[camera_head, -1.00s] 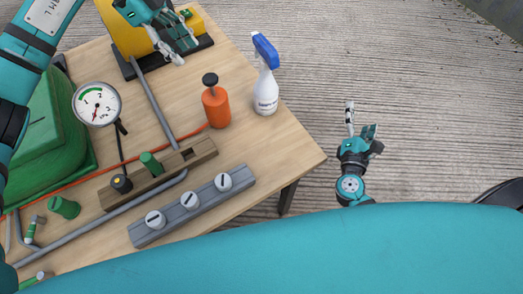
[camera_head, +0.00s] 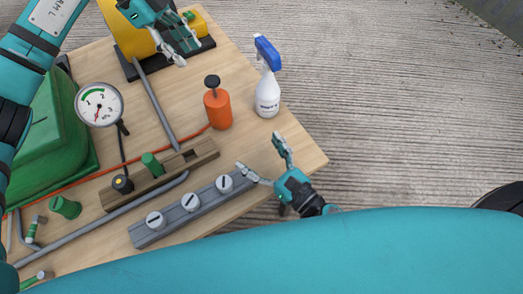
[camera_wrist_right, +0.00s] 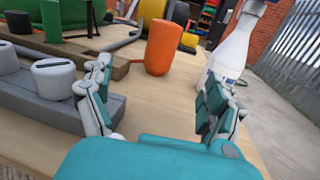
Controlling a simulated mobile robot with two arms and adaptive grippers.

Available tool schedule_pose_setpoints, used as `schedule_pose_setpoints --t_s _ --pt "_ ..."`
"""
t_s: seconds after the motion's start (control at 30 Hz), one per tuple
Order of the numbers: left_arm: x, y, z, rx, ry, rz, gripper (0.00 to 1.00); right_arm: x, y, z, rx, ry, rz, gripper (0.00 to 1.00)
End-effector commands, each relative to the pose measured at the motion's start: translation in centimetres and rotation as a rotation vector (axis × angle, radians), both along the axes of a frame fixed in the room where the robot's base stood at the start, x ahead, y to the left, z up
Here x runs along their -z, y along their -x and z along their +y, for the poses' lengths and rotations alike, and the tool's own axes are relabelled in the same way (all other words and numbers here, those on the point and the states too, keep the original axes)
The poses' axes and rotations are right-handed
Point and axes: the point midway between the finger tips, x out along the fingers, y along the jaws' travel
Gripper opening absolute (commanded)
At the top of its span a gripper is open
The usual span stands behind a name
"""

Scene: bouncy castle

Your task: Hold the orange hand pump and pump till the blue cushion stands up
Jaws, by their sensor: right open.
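The orange hand pump (camera_head: 217,108) with a black knob stands upright on the wooden table, a thin orange hose running from its base. It also shows in the right wrist view (camera_wrist_right: 161,48), beyond and between the fingers. My right gripper (camera_head: 260,152) is open and empty over the table's near right side, apart from the pump and nearer the grey block. My left gripper (camera_head: 186,50) is at the far edge by the yellow machine, its fingers apart with nothing seen between them. I cannot make out a blue cushion.
A white spray bottle (camera_head: 267,93) with a blue head stands right of the pump. A grey block with white knobs (camera_head: 190,203) and a wooden block (camera_head: 197,152) lie nearer. A pressure gauge (camera_head: 98,104) and green case (camera_head: 47,148) are left.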

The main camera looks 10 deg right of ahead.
Motion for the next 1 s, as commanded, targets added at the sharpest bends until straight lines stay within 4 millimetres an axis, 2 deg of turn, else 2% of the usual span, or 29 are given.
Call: schedule_pose_setpoints --t_s 0.13,0.27,0.8,1.0 --pt "0.0 0.0 0.0 0.000 0.000 0.000 0.38 0.4 -0.4 -0.2 0.014 0.043 -0.006 0.90" --pt "0.0 0.0 0.0 0.000 0.000 0.000 0.38 0.3 -2.0 0.6 0.013 0.044 -0.010 0.90" --pt "0.0 0.0 0.0 0.000 0.000 0.000 0.38 0.3 -11.5 5.5 0.013 0.046 -0.008 0.90" --pt "0.0 0.0 0.0 0.000 0.000 0.000 0.38 0.3 -14.1 6.7 0.018 0.042 -0.006 0.90"
